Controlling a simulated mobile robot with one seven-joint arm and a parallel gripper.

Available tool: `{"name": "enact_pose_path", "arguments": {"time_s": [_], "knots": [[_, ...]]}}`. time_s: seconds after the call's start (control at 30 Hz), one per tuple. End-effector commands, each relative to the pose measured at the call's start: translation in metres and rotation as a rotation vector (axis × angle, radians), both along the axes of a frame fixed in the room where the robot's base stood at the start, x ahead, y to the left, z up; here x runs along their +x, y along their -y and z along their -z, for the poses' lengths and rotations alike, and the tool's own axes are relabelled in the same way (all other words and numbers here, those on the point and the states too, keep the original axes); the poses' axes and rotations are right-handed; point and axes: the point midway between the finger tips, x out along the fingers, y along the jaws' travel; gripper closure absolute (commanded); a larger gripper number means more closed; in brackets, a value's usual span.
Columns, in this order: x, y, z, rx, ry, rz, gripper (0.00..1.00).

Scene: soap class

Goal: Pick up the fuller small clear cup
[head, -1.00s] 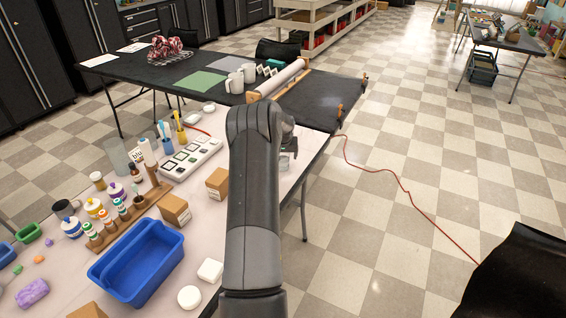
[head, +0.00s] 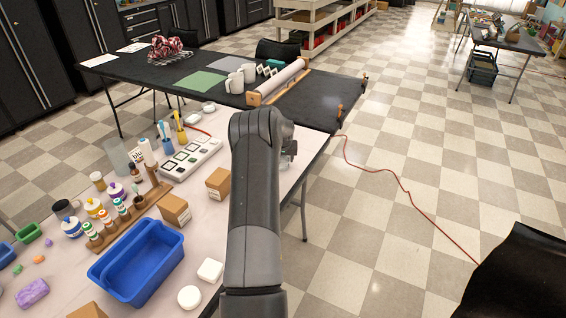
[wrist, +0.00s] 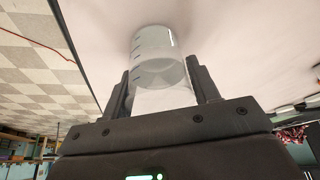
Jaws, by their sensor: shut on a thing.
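In the wrist view a small clear cup (wrist: 156,45) with dark measuring marks on its side sits between the two fingers of my gripper (wrist: 160,80). The fingers are shut on its sides. The cup looks partly filled, but the exact level is hard to read. The pale table top shows behind it, and I cannot tell whether the cup touches it. In the head view my gripper (head: 289,150) is mostly hidden behind my arm, over the right edge of the white table. I cannot make out a second small clear cup for comparison.
Floor lies open at right.

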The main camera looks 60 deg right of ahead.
Motion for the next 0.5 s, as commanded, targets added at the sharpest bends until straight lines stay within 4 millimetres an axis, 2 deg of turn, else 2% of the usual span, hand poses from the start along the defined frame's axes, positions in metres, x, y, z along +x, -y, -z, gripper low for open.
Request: {"name": "enact_pose_path", "arguments": {"time_s": [0.1, 0.5], "knots": [[0.0000, 0.0001, -0.0003, 0.000, 0.000, 0.000, 0.70], [0.0001, 0.0003, -0.0035, -0.001, 0.000, 0.000, 0.70]]}}
